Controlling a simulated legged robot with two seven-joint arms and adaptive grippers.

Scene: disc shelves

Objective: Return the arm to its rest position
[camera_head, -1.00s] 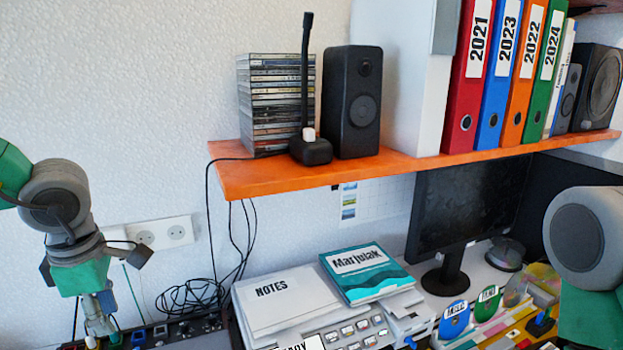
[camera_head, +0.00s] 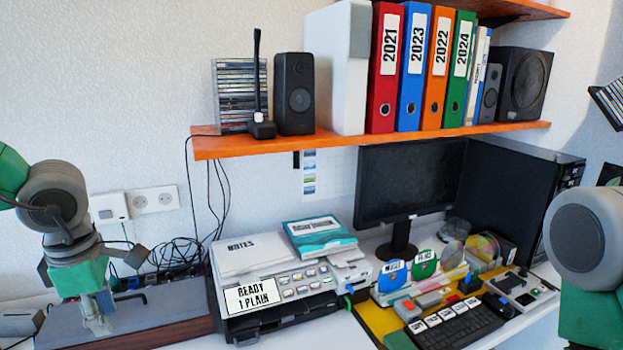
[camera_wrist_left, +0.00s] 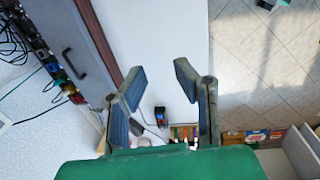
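My left arm comes in at the left edge of the head view, with its gripper (camera_head: 98,318) pointing down in front of the dark red and grey case. In the left wrist view the two fingers of my left gripper (camera_wrist_left: 158,80) stand apart with nothing between them. White surface lies beyond the fingers. A grey and green part of my right arm (camera_head: 585,240) shows at the right edge of the head view. My right gripper is out of view.
An orange shelf (camera_head: 350,140) holds discs, speakers and binders. Below it stand a printer (camera_head: 265,290), a monitor (camera_head: 410,180) and a black computer tower (camera_head: 520,195). A keyboard (camera_head: 455,325) lies at the front right. White desk is bare in front of the printer.

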